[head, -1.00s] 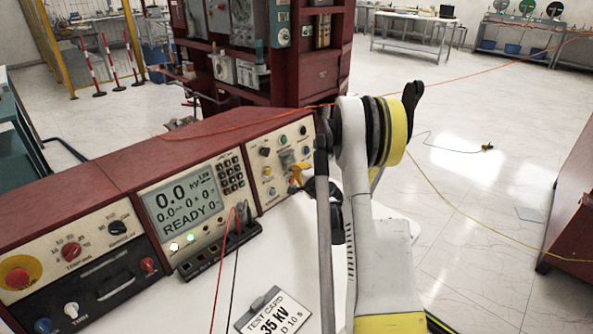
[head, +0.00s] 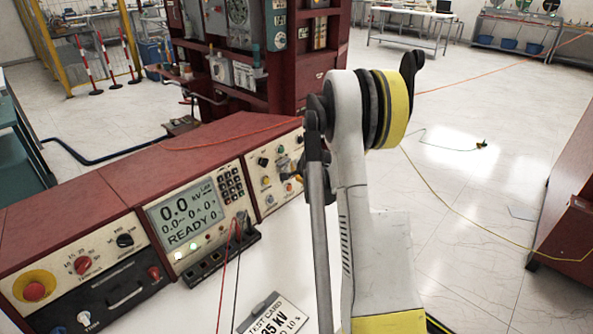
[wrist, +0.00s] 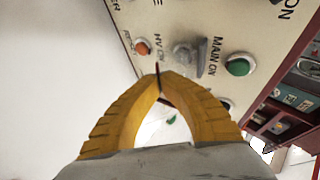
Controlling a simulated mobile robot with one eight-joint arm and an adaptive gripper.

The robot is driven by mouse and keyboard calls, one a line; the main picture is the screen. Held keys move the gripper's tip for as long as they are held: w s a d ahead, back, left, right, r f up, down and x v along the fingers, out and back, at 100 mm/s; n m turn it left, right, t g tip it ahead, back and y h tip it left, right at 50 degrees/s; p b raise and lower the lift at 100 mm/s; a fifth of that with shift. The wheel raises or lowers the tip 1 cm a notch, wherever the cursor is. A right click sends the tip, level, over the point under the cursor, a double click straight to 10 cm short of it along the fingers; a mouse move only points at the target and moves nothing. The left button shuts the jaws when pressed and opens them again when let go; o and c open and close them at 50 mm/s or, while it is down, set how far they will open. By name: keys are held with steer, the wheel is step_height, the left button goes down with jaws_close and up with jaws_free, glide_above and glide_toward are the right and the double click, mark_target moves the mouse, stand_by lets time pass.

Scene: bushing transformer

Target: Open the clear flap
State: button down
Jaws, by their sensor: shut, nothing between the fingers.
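The clear flap (wrist: 203,57) shows in the wrist view as a small greyish, see-through plate on the cream control panel. It sits beside a pale round part near the HV ON label, left of the green MAIN ON button (wrist: 238,67). I cannot tell how far it is raised. My gripper (wrist: 160,80) has yellow fingers with their tips together and nothing between them. The tips appear just below and left of the flap; contact cannot be told.
An orange button (wrist: 142,47) is just above the fingertips in the wrist view. In the head view, the READY display (head: 187,216), plugged test leads (head: 228,240) and a test card (head: 270,316) lie to the left. Open floor (head: 460,220) is at right.

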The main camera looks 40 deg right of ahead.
step_height(320, 180, up, 4)
steer(key=n+g+p, duration=0.1)
steer(key=g+p, duration=0.3)
steer(key=g, duration=0.3)
steer(key=shift+w+r+p, duration=0.1)
steer(key=shift+p, duration=0.2)
steer(key=c, duration=1.7)
jaws_free()
steer(key=shift+n, duration=0.3)
steer(key=shift+o, duration=0.2)
steer(key=v, duration=1.2)
steer(key=shift+a, duration=0.15)
steer(key=shift+c, duration=0.5)
